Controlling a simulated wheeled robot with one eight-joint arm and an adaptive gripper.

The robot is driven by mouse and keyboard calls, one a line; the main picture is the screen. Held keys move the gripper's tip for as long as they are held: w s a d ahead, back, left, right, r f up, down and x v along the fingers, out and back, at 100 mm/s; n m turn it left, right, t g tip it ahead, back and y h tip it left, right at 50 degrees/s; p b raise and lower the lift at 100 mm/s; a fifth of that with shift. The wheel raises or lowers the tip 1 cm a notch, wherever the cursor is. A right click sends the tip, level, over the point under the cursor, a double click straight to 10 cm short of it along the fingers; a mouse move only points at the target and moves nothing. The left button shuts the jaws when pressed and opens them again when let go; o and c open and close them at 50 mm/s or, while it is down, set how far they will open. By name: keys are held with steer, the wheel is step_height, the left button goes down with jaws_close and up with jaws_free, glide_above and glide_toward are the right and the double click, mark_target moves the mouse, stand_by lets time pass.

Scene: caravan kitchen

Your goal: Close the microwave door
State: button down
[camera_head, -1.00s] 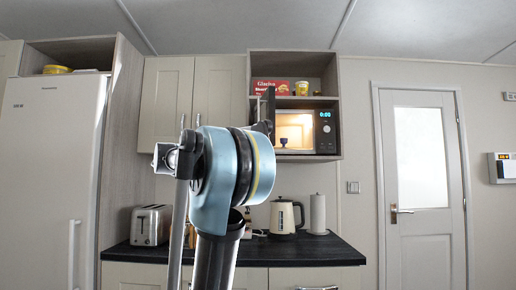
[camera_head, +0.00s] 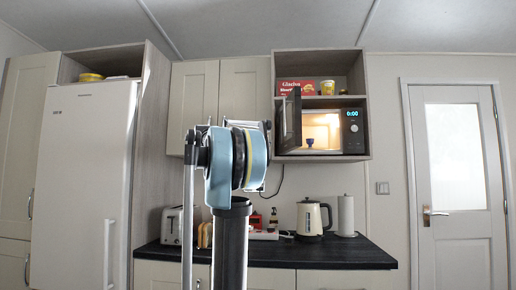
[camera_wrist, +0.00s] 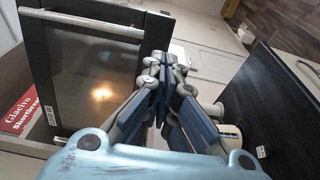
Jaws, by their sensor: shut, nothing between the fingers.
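The microwave (camera_head: 330,128) sits in the wall cubby, its cavity lit, with a small dark blue item inside and a display reading 0:00. Its dark door (camera_head: 291,120) is hinged at the left and stands open, swung out toward me. In the wrist view the door (camera_wrist: 95,75) fills the upper left, with a silver handle bar along its top edge. My gripper (camera_wrist: 168,62) is shut and empty, just right of the door in that view; I cannot tell whether it touches. In the head view my arm hides the gripper.
A red box (camera_head: 309,88) and a yellow tub (camera_head: 327,87) stand on the shelf above the microwave. Below, the dark counter (camera_head: 340,252) holds a toaster (camera_head: 172,225), a kettle (camera_head: 310,219) and a paper roll (camera_head: 346,216). Closed cupboards (camera_head: 220,95) are at the left.

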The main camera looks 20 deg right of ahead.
mark_target(293, 144)
steer(key=x, duration=0.9)
